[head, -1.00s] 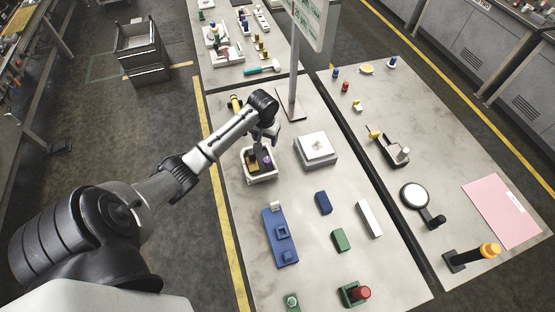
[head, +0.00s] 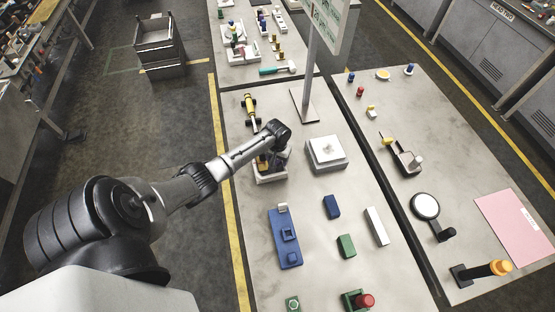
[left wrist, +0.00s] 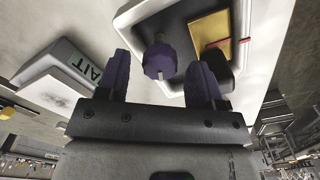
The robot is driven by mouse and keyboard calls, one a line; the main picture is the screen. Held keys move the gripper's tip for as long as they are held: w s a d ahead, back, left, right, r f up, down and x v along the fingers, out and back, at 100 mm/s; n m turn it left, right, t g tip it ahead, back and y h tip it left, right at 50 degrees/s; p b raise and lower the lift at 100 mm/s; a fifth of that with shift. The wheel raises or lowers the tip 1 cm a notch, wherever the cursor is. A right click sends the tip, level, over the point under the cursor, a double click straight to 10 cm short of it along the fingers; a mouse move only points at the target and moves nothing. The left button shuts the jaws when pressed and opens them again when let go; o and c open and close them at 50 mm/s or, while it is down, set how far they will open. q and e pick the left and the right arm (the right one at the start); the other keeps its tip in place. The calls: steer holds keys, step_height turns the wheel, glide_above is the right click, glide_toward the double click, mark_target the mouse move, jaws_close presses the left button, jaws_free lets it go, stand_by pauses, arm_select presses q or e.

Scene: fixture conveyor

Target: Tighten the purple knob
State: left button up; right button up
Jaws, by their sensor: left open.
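The purple knob (left wrist: 158,60) shows in the left wrist view, in a dark recess of a white-rimmed tray (left wrist: 132,14). In the head view the tray (head: 272,181) stands on the near table's left side, and my arm hides the knob. My left gripper (left wrist: 163,70) is open, with its two purple-tipped fingers on either side of the knob in the picture. I see gaps between fingers and knob, and cannot tell if the tips reach its depth. In the head view the left gripper (head: 273,161) is over the tray, partly hidden. My right gripper is not in view.
A yellow piece (left wrist: 209,29) lies in the tray beside the knob. A white box (head: 326,153) stands right of the tray, a signpost (head: 309,80) behind. A blue fixture (head: 285,240) is in front. A yellow-and-black tool (head: 250,111) lies behind.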

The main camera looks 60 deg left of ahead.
arm_select(q)
steer(key=shift+f, duration=0.4)
steer(key=c, duration=0.9)
